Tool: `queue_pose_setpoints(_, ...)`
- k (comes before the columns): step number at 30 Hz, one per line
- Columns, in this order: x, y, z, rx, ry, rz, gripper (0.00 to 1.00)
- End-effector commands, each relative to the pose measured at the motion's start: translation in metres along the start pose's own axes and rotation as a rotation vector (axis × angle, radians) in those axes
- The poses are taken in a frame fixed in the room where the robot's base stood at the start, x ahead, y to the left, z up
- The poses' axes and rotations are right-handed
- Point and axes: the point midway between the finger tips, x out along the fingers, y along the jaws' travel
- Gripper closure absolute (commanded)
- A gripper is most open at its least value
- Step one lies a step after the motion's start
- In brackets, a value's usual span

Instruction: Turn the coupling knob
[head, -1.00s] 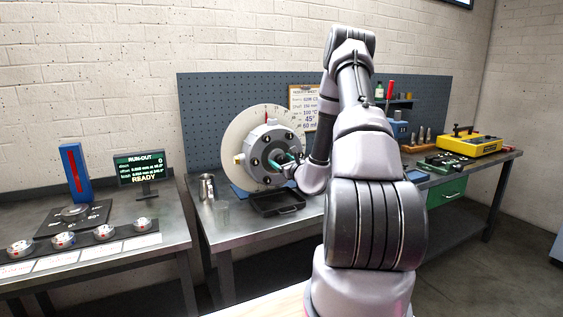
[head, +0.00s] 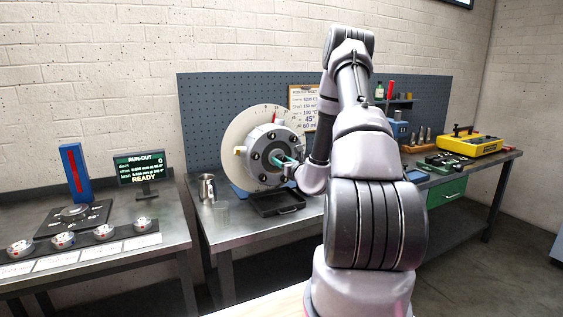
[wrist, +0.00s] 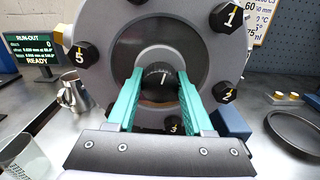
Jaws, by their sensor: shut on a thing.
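The coupling knob (wrist: 158,88) is a dark round knob with a white line, at the centre of the grey rotor face (head: 266,140). In the wrist view my gripper (wrist: 158,98) has its teal fingers on the left and right sides of the knob, shut on it. The white line on the knob points nearly straight up. Black numbered bolts ring the knob on the rotor; 1, 2, 3 and 5 show in the wrist view. In the head view my gripper (head: 285,161) reaches the rotor's hub from the right, and the knob is hidden there.
A black tray (head: 277,204) lies below the rotor on the metal bench. A metal mug (head: 207,187) and a clear glass (wrist: 18,155) stand to the left. A run-out display (head: 140,168) reads READY. A blue block (wrist: 231,124) is close at right of the fingers.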

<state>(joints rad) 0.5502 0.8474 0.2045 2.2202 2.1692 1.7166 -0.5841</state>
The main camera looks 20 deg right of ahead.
Motion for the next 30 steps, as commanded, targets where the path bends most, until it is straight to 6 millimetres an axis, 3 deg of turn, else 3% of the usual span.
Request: queue_pose_setpoints(30,-0.0006,-0.0018,-0.0013,0.963,0.001,-0.002,1.00)
